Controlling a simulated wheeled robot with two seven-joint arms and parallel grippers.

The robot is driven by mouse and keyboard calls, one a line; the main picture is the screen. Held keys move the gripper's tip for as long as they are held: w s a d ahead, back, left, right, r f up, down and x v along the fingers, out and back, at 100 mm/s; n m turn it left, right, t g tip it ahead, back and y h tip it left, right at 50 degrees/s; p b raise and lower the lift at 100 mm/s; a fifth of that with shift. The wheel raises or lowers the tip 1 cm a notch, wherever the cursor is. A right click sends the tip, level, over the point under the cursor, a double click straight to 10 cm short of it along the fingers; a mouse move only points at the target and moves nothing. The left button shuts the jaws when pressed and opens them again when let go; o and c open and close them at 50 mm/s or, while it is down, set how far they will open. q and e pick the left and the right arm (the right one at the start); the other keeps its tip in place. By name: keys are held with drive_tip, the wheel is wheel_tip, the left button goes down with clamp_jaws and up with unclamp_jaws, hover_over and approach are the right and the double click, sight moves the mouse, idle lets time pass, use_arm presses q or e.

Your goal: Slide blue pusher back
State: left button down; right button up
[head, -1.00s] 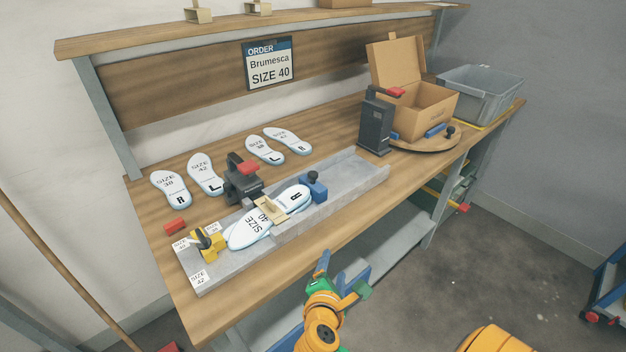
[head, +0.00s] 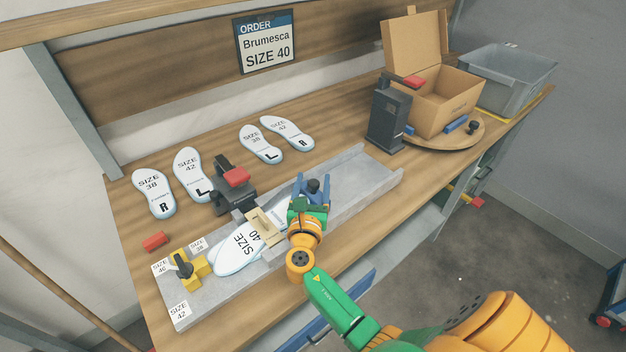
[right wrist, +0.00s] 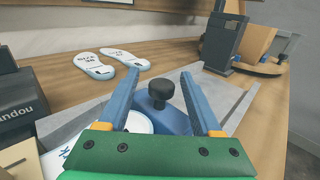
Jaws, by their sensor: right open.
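The blue pusher with its black knob (head: 313,186) sits in the grey metal channel (head: 355,183). In the right wrist view the blue pusher (right wrist: 172,119) stands between my fingers, knob up. My right gripper (head: 312,180) is open, one finger on either side of the pusher; contact cannot be told. It also shows in the right wrist view (right wrist: 159,76). The size 40 insole (head: 236,252) lies at the near left of the channel. My left gripper is not in view.
A beige block (head: 266,226) crosses the channel. A black clamp with a red handle (head: 235,178) stands behind it, a yellow stop (head: 193,264) at its left end. Loose insoles (head: 190,172) lie behind. A black post (head: 388,118) and open carton (head: 438,105) stand right.

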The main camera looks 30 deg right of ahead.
drive_tip(key=shift+w+d+f, duration=0.1)
drive_tip(key=shift+d, duration=0.1)
drive_tip(key=shift+s+a+r, duration=0.15)
drive_tip(key=shift+s+r, duration=0.05)
drive_tip(key=shift+s, duration=0.05)
drive_tip(key=shift+c, duration=0.9)
clamp_jaws()
